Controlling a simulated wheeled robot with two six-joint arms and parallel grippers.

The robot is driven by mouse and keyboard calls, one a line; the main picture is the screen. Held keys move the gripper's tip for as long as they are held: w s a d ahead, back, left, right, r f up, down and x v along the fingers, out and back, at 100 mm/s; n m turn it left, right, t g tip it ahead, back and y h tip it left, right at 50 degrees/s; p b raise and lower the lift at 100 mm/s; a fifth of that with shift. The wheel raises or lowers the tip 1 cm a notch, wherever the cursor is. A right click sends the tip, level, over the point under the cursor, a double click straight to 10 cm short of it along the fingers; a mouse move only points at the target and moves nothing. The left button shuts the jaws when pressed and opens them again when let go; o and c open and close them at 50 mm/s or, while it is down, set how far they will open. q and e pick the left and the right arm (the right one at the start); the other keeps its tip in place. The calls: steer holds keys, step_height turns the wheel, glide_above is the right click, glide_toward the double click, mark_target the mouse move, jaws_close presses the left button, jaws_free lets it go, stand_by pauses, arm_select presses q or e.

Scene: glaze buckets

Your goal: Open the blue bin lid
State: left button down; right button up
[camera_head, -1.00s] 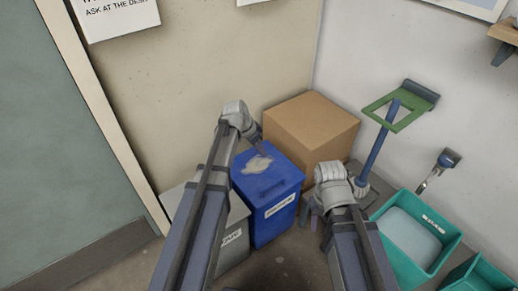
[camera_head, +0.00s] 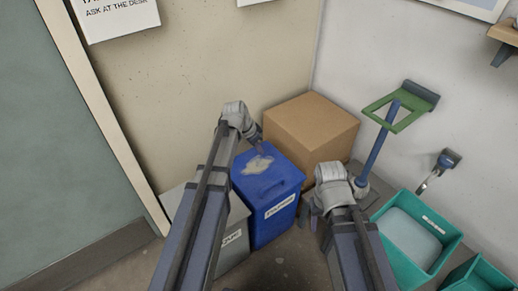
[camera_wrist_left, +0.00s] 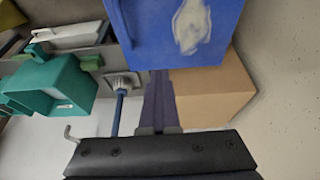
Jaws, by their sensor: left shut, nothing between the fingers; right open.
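The blue bin (camera_head: 262,228) stands on the floor against the wall, with its lid (camera_head: 274,182) down. The lid has a pale patch on top and a white label sits on the front. In the left wrist view the blue lid (camera_wrist_left: 150,35) shows at the top. My left gripper (camera_head: 261,144) is shut and empty at the bin's far edge, its tips partly hidden. Its fingers (camera_wrist_left: 158,90) point at the lid's edge in the left wrist view; I cannot tell whether they touch it. My right gripper (camera_head: 309,220) is open and empty, to the right of the bin.
A cardboard box (camera_head: 312,125) stands behind and right of the bin. A grey bin (camera_head: 236,236) is close on its left, partly behind my left arm. A blue-handled tool (camera_head: 380,140) and teal tubs (camera_head: 448,245) are at the right.

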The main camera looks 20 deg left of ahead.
arm_select(q)
steer(key=c, duration=1.5)
jaws_free()
steer(key=shift+c, duration=0.2)
steer(key=o, duration=0.7)
steer(key=p+v, duration=0.7)
steer(key=shift+r, duration=0.35)
steer(key=shift+s+a, duration=0.1)
steer(key=shift+s, duration=0.05)
steer(key=s+d+f+g+h+b, duration=0.1)
steer(key=s+d+f+b, duration=0.2)
steer(key=f+b, duration=1)
steer(key=shift+d+f+h+b, duration=0.3)
steer(key=shift+d+b, duration=0.05)
steer(key=shift+d, duration=0.35)
